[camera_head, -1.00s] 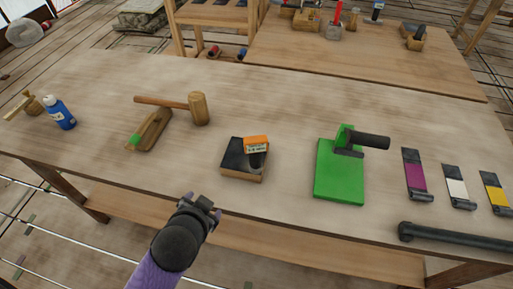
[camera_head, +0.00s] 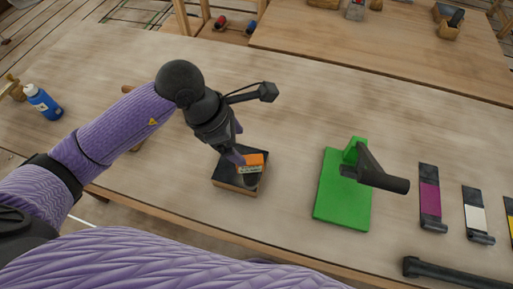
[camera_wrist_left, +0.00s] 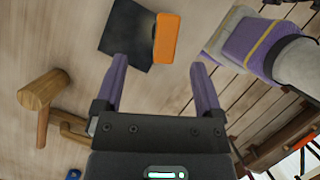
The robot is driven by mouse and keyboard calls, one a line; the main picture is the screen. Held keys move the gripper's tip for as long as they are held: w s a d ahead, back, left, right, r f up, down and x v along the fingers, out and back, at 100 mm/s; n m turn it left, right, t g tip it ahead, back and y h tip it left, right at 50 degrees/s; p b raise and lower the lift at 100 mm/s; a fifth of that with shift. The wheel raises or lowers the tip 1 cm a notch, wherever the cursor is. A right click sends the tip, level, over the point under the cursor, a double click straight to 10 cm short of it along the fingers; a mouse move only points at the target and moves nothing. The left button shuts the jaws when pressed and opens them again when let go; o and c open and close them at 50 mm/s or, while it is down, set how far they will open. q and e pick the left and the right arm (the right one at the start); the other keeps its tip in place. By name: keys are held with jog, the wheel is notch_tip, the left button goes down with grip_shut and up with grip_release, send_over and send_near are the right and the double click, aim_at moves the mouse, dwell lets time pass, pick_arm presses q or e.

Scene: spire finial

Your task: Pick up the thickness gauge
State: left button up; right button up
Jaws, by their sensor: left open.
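The thickness gauge, an orange piece with a pale lettered edge (camera_head: 251,162), lies on a small black-topped wooden tray (camera_head: 237,189) near the table's front edge. In the left wrist view the gauge (camera_wrist_left: 167,38) shows as an orange block beside the black surface (camera_wrist_left: 126,36), ahead of the fingers. My left gripper (camera_head: 240,148) reaches down over the tray with its purple fingers close to the gauge. In the left wrist view the gripper (camera_wrist_left: 158,62) is open, with nothing between its fingers. In the head view my left gripper partly hides the tray. My right gripper is not in view.
A green plate with a dark handle (camera_head: 342,198) stands right of the tray. Purple (camera_head: 430,192) and white (camera_head: 474,215) strips and a dark bar (camera_head: 450,273) lie farther right. A blue bottle (camera_head: 43,102) stands at left. A wooden mallet (camera_wrist_left: 41,92) shows in the left wrist view.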

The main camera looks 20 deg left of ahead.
aim_at(248, 159)
pick_arm(q)
jog(key=x, duration=0.2)
jog(key=s+x, duration=0.1)
jog(key=x, duration=0.1)
jog(key=shift+d+f+b, duration=0.1)
jog(key=shift+f+b, duration=0.2)
jog(key=shift+f, duration=0.05)
jog(key=x, duration=0.4)
jog(key=shift+w+f+b, duration=0.1)
jog(key=shift+f+b, duration=0.15)
jog(key=shift+b, duration=0.05)
jog(key=shift+c, duration=0.5)
jog(key=shift+r, duration=0.1)
grip_shut()
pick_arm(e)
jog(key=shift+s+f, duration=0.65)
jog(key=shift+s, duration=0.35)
